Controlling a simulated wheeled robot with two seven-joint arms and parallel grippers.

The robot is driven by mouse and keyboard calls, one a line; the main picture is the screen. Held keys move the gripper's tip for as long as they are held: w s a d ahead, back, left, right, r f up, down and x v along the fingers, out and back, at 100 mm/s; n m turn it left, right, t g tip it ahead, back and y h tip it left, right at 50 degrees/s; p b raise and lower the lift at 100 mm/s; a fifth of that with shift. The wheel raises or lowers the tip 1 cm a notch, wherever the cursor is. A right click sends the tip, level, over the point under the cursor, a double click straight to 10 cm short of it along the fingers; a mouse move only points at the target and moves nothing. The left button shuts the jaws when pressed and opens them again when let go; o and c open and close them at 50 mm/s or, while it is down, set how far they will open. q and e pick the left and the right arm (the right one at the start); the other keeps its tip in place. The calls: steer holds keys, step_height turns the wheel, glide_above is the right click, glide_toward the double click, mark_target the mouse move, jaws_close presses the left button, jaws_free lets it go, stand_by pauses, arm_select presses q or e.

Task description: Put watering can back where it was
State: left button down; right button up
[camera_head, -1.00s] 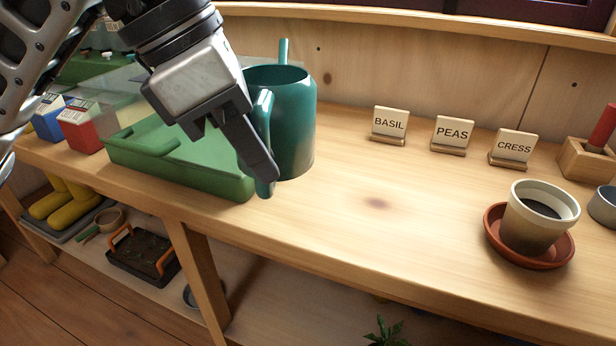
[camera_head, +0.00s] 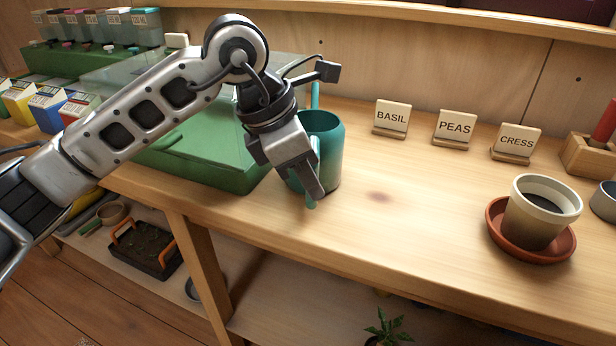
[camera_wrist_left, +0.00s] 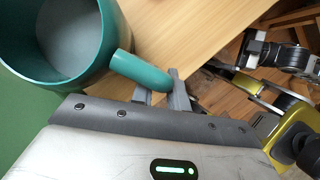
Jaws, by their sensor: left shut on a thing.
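The teal watering can (camera_head: 327,150) is upright at the bench, just right of the green tray. I cannot tell whether its base touches the bench top. My left gripper (camera_head: 312,196) is shut on its handle. In the left wrist view the handle (camera_wrist_left: 140,70) runs between the two fingers (camera_wrist_left: 162,90), and the can's open top (camera_wrist_left: 70,40) shows grey inside. The gripper hides part of the can's left side in the head view. My right gripper is not in the head view.
The green tray (camera_head: 215,178) with a clear cover is close on the can's left. BASIL (camera_head: 391,116), PEAS (camera_head: 454,127) and CRESS (camera_head: 516,140) signs stand along the back. A pot (camera_head: 540,212) on a red saucer (camera_head: 497,233) is at right. The bench middle is clear.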

arm_select(q)
steer(key=shift+f, duration=0.15)
steer(key=c, duration=1.4)
jaws_free()
steer(key=shift+f, duration=0.1)
steer(key=shift+o, duration=0.2)
steer(key=shift+r, duration=0.3)
steer(key=v, duration=1.1)
steer(key=shift+a+r+p, duration=0.25)
steer(key=shift+r+p, duration=0.05)
steer(key=shift+p, duration=0.05)
steer(key=shift+s, duration=0.1)
